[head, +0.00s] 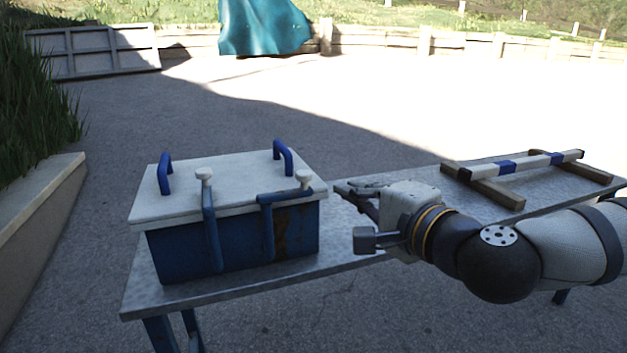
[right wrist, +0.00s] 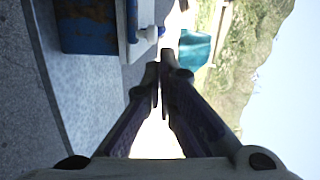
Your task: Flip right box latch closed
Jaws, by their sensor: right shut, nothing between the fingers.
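A blue box (head: 165,252) with a white lid (head: 235,185) stands on the metal table, its lid down. The right latch (head: 268,230) is a blue bent bar on the box front; its upper part runs right along the lid edge, near a white knob (head: 304,176). The left latch (head: 211,235) stands nearly upright below another white knob (head: 204,173). My right gripper (head: 345,187) is shut and empty, just right of the box's right side, apart from the latch. In the right wrist view, the shut fingers (right wrist: 160,78) point toward the lid's edge and a white knob (right wrist: 149,33). My left gripper is out of view.
The metal table (head: 235,286) extends to the right. A white bar with blue bands (head: 525,166) lies across wooden supports (head: 490,190) there. Two blue handles (head: 164,174) rise from the lid. A low wall (head: 40,215) stands at left.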

